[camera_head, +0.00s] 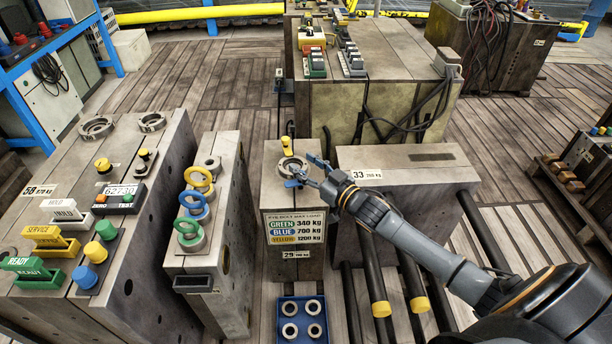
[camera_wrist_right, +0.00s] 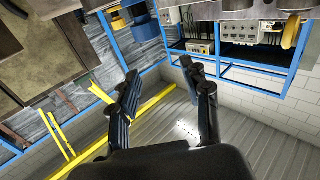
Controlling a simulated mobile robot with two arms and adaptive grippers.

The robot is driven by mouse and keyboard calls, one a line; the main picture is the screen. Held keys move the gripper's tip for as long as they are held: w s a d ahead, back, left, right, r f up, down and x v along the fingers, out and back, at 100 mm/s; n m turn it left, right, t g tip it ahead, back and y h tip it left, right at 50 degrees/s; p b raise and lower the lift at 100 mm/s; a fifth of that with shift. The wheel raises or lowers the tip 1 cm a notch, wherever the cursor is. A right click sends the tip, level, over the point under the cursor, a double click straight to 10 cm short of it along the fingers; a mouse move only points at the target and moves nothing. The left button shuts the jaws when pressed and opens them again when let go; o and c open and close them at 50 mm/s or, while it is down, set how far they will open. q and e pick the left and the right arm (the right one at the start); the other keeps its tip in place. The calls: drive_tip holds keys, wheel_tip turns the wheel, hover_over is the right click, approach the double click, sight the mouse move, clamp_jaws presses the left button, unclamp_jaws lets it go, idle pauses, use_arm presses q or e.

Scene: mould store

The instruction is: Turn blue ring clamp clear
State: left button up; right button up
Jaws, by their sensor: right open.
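A grey ring (camera_head: 292,165) lies on top of the narrow mould block (camera_head: 268,197) marked 29. A small blue piece (camera_head: 291,183) shows at its front edge; whether it belongs to the ring or is a fingertip I cannot tell. My right gripper (camera_head: 303,171) is at the ring's right side, fingers spread, holding nothing I can see. In the right wrist view the gripper (camera_wrist_right: 160,70) is open with empty space between its dark fingers; the ring does not show there. Contact with the ring is unclear. My left gripper is not in view.
A yellow knob (camera_head: 286,146) stands behind the ring. Left of it, a slab carries yellow, blue (camera_head: 194,207) and green eye bolts. A blue tray (camera_head: 301,320) with several grey rings lies in front. Block 33 (camera_head: 405,163) stands right, beside dark bars with yellow ends.

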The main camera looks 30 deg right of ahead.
wheel_tip(320, 180, up, 6)
drive_tip(key=shift+f, duration=0.15)
idle(0.5)
